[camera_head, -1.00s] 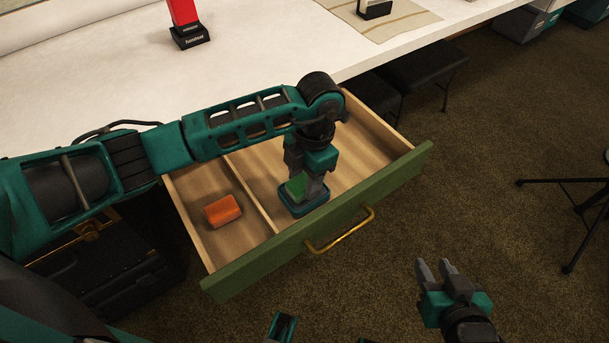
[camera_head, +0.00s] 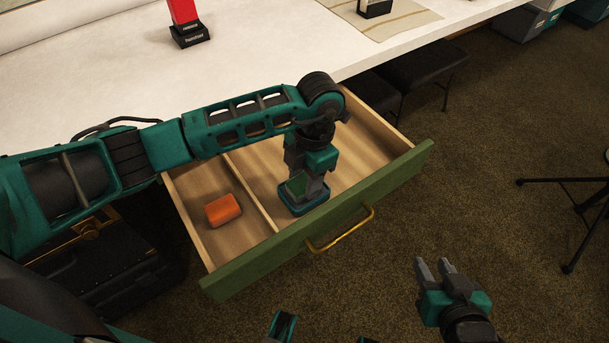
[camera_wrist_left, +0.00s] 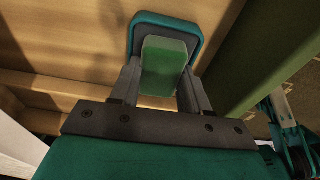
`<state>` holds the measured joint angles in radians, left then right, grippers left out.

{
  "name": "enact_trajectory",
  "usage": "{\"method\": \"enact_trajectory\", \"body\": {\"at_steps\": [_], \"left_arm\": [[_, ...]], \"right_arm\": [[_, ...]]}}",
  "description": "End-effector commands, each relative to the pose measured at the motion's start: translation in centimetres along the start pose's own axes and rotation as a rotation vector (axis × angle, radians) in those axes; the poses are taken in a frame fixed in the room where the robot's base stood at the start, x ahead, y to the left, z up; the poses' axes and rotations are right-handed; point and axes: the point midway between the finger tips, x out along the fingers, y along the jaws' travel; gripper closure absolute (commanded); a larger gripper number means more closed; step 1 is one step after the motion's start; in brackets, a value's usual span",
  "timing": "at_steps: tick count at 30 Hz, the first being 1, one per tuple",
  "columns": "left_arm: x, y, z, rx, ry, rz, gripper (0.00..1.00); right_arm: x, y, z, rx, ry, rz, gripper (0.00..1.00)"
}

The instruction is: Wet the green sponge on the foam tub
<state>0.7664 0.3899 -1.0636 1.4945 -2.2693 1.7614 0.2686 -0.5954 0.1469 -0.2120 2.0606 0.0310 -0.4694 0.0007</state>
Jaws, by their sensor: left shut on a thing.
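The green sponge (camera_head: 295,187) is between the fingers of my left gripper (camera_head: 308,191), which is shut on it. The foam tub (camera_head: 304,210) is a small teal-rimmed tray standing in the open drawer, right of its divider. The sponge is down at the tub; whether it touches the pad inside is hard to tell. In the left wrist view the sponge (camera_wrist_left: 164,66) sits between the fingers, over the dark inside of the tub (camera_wrist_left: 166,19). My right gripper (camera_head: 437,270) is open and empty over the floor, right of the drawer.
An orange block (camera_head: 222,210) lies in the drawer's left compartment. The green drawer front (camera_head: 260,265) with a brass handle (camera_head: 342,232) stands close in front of the tub. The white table (camera_head: 270,45) behind holds a red item on a black stand (camera_head: 186,22).

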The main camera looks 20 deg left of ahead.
Motion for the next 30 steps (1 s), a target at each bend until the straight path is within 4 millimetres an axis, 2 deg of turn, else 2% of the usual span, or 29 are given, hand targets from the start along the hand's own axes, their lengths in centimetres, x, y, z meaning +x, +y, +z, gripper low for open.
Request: {"method": "enact_trajectory", "body": {"at_steps": [11,30], "left_arm": [[-0.1,0.0,-0.1,0.0,0.002,-0.001,0.79],[-5.2,0.1,-0.8,-0.001,0.001,0.001,0.79]], "right_arm": [[-0.1,0.1,-0.2,-0.006,0.001,0.0,0.62],[-2.4,-0.1,-3.6,-0.004,0.001,0.0,0.62]]}}
